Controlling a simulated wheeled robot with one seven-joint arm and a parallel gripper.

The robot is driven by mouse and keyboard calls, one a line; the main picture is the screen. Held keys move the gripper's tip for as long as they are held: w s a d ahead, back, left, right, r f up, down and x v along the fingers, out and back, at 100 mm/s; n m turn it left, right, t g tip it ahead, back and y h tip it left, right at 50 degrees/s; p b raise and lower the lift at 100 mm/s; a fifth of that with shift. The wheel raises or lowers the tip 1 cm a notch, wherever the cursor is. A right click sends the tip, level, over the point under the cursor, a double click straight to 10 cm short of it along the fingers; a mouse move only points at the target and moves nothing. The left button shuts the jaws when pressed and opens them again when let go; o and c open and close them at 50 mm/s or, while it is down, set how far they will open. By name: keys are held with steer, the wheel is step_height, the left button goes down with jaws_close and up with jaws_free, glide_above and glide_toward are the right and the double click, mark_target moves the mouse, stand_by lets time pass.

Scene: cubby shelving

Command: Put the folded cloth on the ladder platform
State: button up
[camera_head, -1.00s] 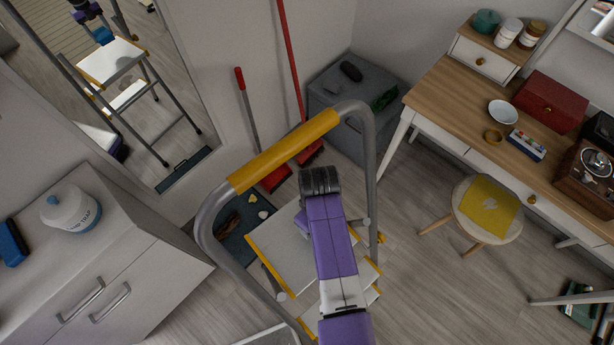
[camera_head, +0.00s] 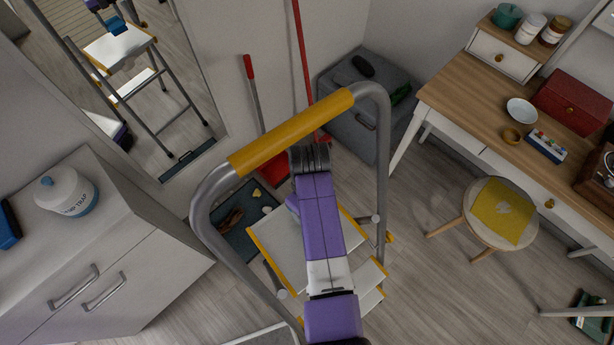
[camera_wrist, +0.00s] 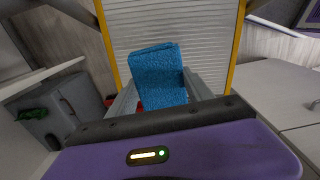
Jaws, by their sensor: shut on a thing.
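The folded blue cloth (camera_wrist: 160,78) is between the two fingers of my gripper (camera_wrist: 160,92) in the wrist view, and they are shut on it. The ladder platform (camera_wrist: 178,30) shows behind the cloth as a ribbed white panel with yellow edges. In the head view the platform (camera_head: 285,245) lies below and partly behind my purple arm, inside the ladder's grey frame.
The ladder's yellow-gripped rail (camera_head: 285,135) arches beyond my wrist. A white cabinet (camera_head: 110,260) with a bottle (camera_head: 68,193) is at left. A grey box (camera_head: 362,115), a desk (camera_head: 475,95) and a stool with a yellow cloth (camera_head: 502,210) are at right. Open floor lies between.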

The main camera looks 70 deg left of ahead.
steer(key=shift+a+f+b, duration=0.35)
steer(key=shift+a+b, duration=0.15)
steer(key=shift+b, duration=0.35)
steer(key=shift+w+a+r+b, duration=0.15)
steer(key=shift+r+b, duration=0.15)
steer(key=shift+b, duration=0.4)
steer(key=shift+m, duration=0.8)
steer(key=w+d+r, duration=0.1)
steer(key=w+d+r+b, duration=0.1)
steer(key=d+r, duration=0.1)
steer(key=shift+w+d+r, duration=0.15)
steer(key=shift+w+r, duration=0.1)
steer(key=shift+w, duration=0.1)
steer(key=shift+d+f, duration=0.15)
steer(key=shift+f, duration=0.2)
step_height(320, 180, down, 9)
steer(key=shift+f, duration=0.1)
steer(key=shift+f, duration=0.15)
steer(key=o, duration=1.2)
